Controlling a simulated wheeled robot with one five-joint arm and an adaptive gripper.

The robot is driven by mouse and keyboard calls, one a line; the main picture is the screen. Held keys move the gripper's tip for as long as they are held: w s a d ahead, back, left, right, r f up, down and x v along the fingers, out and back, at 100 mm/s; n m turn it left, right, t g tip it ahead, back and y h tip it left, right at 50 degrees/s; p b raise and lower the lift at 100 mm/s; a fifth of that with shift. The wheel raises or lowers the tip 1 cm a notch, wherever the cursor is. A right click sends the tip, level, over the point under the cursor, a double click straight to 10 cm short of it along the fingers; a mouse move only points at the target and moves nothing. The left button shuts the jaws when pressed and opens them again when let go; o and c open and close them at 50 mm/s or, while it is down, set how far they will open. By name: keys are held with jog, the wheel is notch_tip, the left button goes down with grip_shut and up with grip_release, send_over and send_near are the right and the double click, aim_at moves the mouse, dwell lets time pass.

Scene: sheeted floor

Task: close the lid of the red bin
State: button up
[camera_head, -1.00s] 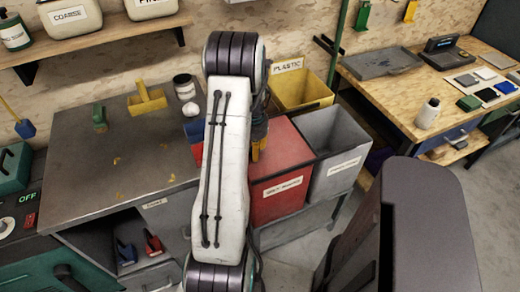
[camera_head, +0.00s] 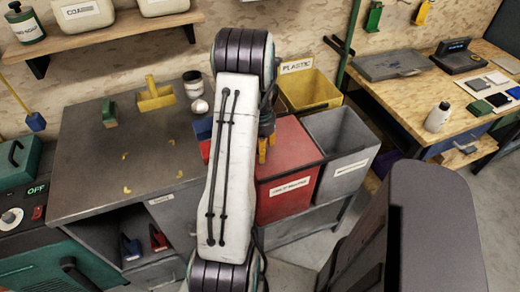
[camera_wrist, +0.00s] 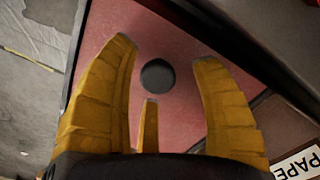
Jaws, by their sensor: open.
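The red bin (camera_head: 284,203) stands in a row of bins in the head view, with a white label on its front. Its flat red lid (camera_head: 295,143) lies across the top and looks down, partly hidden by my arm. In the wrist view the lid (camera_wrist: 185,38) fills the middle, with a round black knob (camera_wrist: 158,75) on it. My gripper (camera_wrist: 165,70) is open and empty, its yellow fingers spread on both sides of the knob. Contact with the lid cannot be told. In the head view my gripper (camera_head: 266,147) is over the lid's left part.
A grey bin (camera_head: 340,150) stands right of the red one, and an open yellow bin (camera_head: 312,92) is behind. A metal bench (camera_head: 95,160) with a yellow tool (camera_head: 155,95) and a jar (camera_head: 193,82) is at left. A wooden table (camera_head: 450,100) is at right.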

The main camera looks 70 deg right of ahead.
notch_tip(320, 180, up, 11)
dwell(0.5)
dwell(0.8)
